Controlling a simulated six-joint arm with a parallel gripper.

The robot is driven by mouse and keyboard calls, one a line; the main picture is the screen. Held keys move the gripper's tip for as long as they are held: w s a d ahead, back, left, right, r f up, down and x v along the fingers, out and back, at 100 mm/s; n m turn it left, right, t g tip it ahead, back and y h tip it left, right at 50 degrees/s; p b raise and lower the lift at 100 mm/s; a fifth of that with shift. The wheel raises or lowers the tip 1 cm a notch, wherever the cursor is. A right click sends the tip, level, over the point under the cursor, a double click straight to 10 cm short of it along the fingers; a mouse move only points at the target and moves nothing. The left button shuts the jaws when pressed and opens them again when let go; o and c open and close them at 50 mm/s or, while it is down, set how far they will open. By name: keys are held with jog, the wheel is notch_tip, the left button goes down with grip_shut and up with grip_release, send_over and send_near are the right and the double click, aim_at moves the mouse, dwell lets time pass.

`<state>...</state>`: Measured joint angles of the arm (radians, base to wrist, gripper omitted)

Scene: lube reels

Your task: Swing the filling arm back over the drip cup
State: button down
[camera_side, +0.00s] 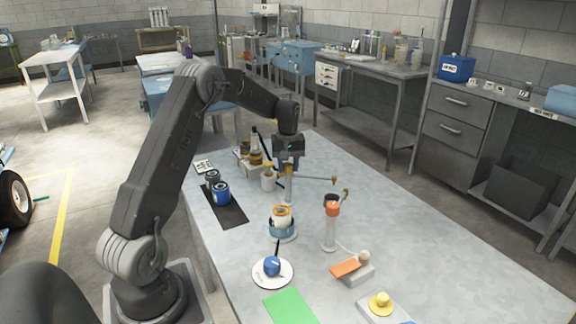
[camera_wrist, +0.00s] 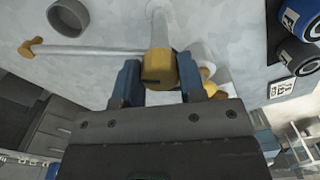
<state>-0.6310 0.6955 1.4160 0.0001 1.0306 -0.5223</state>
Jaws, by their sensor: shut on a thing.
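My gripper (camera_side: 289,168) points down at the top of a pale upright post on the grey table. In the wrist view its two blue fingers (camera_wrist: 160,80) are shut on the yellow knob (camera_wrist: 160,64) of the filling arm. The filling arm (camera_side: 318,178) is a thin pale rod reaching right from the post; it also shows in the wrist view (camera_wrist: 95,50), ending in a yellow nozzle (camera_wrist: 32,46). A grey round cup (camera_wrist: 70,18), likely the drip cup, stands apart from the nozzle in that picture. I cannot pick it out surely in the side view.
An orange-topped white stand (camera_side: 331,225) is right of the post. Blue and dark reels (camera_side: 220,193) stand left on a black mat. Bottles (camera_side: 268,180) crowd behind.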

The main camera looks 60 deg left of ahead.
jog(key=shift+r+n, duration=0.1)
jog(key=shift+n, duration=0.4)
jog(key=c, duration=0.7)
grip_release()
notch_tip(320, 180, up, 14)
jog(key=shift+d, duration=0.1)
dwell(0.4)
